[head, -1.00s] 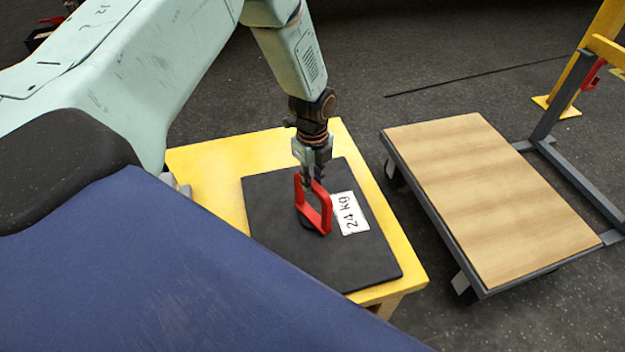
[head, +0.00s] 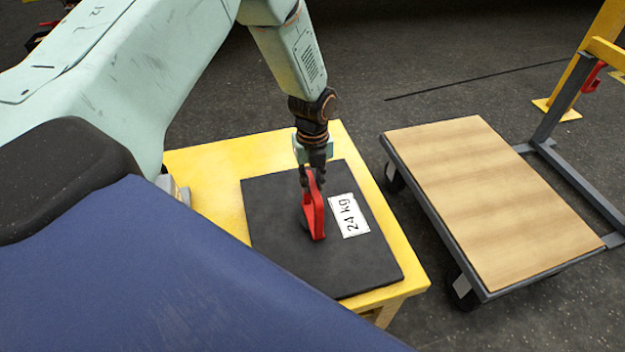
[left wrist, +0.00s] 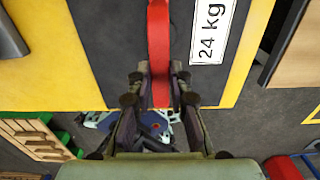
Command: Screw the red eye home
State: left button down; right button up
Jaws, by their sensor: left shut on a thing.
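The red eye (head: 314,215) is an upright red loop standing on a black plate (head: 275,255) marked 24 kg. In the head view it is seen nearly edge-on. My left gripper (head: 312,181) is above the plate, shut on the top of the red eye. In the left wrist view the two fingers (left wrist: 160,90) close on either side of the red eye (left wrist: 158,40). The foot of the eye, where it meets the plate, cannot be seen clearly. My right gripper is not in view.
The black plate lies on a yellow table (head: 215,165). A flat cart (head: 490,195) with a wooden deck stands to the right, a gap of dark floor between. A yellow frame (head: 590,50) with a red hook (head: 593,77) stands at the far right.

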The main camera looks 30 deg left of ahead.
pick_arm(q)
jog(key=shift+w+r, duration=0.15)
jog(key=shift+w, duration=0.05)
jog(key=c, duration=1.3)
grip_release()
jog(key=shift+s, duration=0.15)
jog(key=shift+o, duration=0.4)
notch_tip(320, 180, up, 12)
jog(key=shift+s, duration=0.1)
